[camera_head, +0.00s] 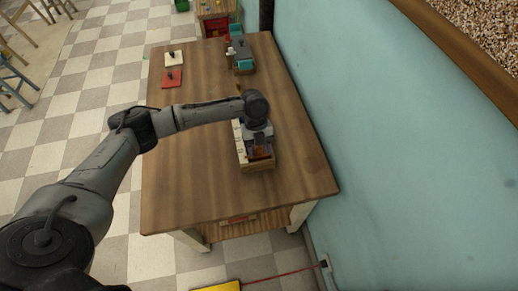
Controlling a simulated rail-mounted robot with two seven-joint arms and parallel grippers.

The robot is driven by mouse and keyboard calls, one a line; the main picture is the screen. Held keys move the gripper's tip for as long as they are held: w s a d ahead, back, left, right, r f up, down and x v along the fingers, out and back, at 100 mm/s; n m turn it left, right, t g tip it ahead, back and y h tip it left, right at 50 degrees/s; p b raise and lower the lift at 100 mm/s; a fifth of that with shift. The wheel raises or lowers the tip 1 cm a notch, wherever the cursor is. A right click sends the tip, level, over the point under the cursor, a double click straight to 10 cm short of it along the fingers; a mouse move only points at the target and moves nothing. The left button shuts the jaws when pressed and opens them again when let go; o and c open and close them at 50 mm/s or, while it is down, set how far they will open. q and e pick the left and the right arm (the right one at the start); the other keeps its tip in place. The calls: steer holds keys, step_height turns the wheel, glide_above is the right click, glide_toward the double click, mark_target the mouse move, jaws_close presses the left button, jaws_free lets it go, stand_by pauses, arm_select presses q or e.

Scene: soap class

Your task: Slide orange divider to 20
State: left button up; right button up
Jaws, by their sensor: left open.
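A wooden box (257,166) with a pale numbered strip (239,143) along its left side stands on the brown table (205,190), near the wall. Inside its near end a small orange-brown patch (260,153) shows; it may be the orange divider, but it is too small to be sure. My left gripper (259,143) is over the box, pointing down into it, with its jaws open. My left arm and wrist hide the far part of the box. I cannot tell whether the fingers touch the divider. My right gripper is not in view.
A red square with a dark knob (171,78) and a white one (174,58) lie at the table's far left. A grey and teal box (241,56) stands at the far right. The blue wall (370,150) borders the table. The front left tabletop is clear.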

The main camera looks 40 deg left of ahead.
arm_select(q)
steer(key=shift+f, duration=0.15)
jaws_close()
stand_by(0.4)
